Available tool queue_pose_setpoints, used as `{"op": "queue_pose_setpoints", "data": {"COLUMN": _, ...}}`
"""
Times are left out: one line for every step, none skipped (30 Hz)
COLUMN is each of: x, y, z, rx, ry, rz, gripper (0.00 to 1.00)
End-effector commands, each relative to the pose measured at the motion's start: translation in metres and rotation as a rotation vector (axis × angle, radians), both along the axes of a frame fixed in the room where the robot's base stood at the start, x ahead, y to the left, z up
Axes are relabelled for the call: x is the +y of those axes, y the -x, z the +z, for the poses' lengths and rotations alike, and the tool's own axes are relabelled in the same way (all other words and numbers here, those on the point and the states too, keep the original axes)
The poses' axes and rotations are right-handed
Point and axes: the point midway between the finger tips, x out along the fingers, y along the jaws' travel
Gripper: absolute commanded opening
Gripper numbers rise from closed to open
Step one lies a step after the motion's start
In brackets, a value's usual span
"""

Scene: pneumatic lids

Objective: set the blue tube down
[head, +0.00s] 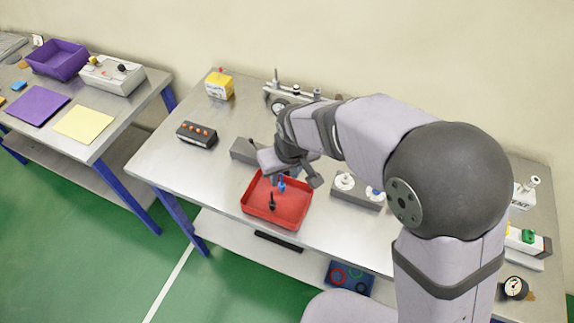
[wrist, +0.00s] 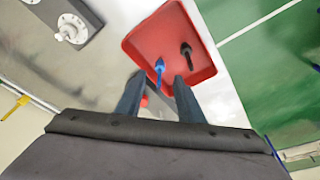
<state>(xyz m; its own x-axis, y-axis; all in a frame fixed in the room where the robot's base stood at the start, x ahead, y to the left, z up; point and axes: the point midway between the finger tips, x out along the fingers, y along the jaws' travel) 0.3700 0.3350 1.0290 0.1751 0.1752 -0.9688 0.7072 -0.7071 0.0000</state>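The blue tube (head: 281,184) is slim and appears upright over the red tray (head: 247,207), near its far side. In the wrist view the blue tube (wrist: 159,70) shows between my fingertips, with a gap on either side. My gripper (head: 288,174) is above the far part of the tray, partly hidden by its own wrist in the head view. In the wrist view my gripper (wrist: 160,82) has its two fingers well apart. I cannot tell whether the blue tube's lower end touches the tray floor.
A grey block with white round fittings (head: 345,182) stands right of the tray. A dark box with orange buttons (head: 197,134) and a yellow box (head: 219,86) stand left and behind. A grey block (head: 243,150) sits close behind the tray. Bare table (head: 190,175) lies left of it.

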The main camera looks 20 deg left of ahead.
Motion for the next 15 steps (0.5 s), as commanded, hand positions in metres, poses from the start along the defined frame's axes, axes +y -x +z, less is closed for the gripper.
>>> {"op": "queue_pose_setpoints", "data": {"x": -0.001, "y": 0.001, "z": 0.008, "rx": -0.004, "ry": -0.005, "rz": 0.0, "gripper": 0.35}}
{"op": "queue_pose_setpoints", "data": {"x": -0.002, "y": 0.002, "z": 0.013, "rx": -0.003, "ry": -0.004, "rz": 0.0, "gripper": 0.35}}
{"op": "queue_pose_setpoints", "data": {"x": -0.003, "y": 0.003, "z": 0.02, "rx": -0.003, "ry": -0.004, "rz": 0.0, "gripper": 0.35}}
{"op": "queue_pose_setpoints", "data": {"x": -0.004, "y": 0.004, "z": 0.025, "rx": -0.004, "ry": -0.005, "rz": 0.0, "gripper": 0.35}}
{"op": "queue_pose_setpoints", "data": {"x": -0.005, "y": 0.005, "z": 0.029, "rx": -0.003, "ry": -0.003, "rz": 0.0, "gripper": 0.35}}
{"op": "queue_pose_setpoints", "data": {"x": -0.006, "y": 0.006, "z": 0.036, "rx": -0.003, "ry": -0.004, "rz": 0.0, "gripper": 0.35}}
{"op": "queue_pose_setpoints", "data": {"x": -0.007, "y": 0.007, "z": 0.039, "rx": -0.003, "ry": -0.003, "rz": 0.0, "gripper": 0.35}}
{"op": "queue_pose_setpoints", "data": {"x": -0.007, "y": 0.008, "z": 0.044, "rx": -0.002, "ry": -0.004, "rz": 0.0, "gripper": 0.35}}
{"op": "queue_pose_setpoints", "data": {"x": -0.008, "y": 0.009, "z": 0.049, "rx": -0.003, "ry": -0.003, "rz": 0.0, "gripper": 0.35}}
{"op": "queue_pose_setpoints", "data": {"x": -0.009, "y": 0.009, "z": 0.052, "rx": -0.003, "ry": -0.003, "rz": 0.0, "gripper": 0.35}}
{"op": "queue_pose_setpoints", "data": {"x": -0.009, "y": 0.01, "z": 0.055, "rx": -0.002, "ry": -0.002, "rz": 0.0, "gripper": 0.35}}
{"op": "queue_pose_setpoints", "data": {"x": -0.01, "y": 0.01, "z": 0.058, "rx": -0.001, "ry": -0.001, "rz": 0.0, "gripper": 0.35}}
{"op": "queue_pose_setpoints", "data": {"x": -0.011, "y": 0.011, "z": 0.06, "rx": -0.002, "ry": -0.001, "rz": 0.001, "gripper": 0.35}}
{"op": "queue_pose_setpoints", "data": {"x": -0.011, "y": 0.011, "z": 0.062, "rx": -0.001, "ry": -0.001, "rz": 0.0, "gripper": 0.35}}
{"op": "queue_pose_setpoints", "data": {"x": -0.012, "y": 0.012, "z": 0.063, "rx": 0.0, "ry": 0.0, "rz": 0.001, "gripper": 0.35}}
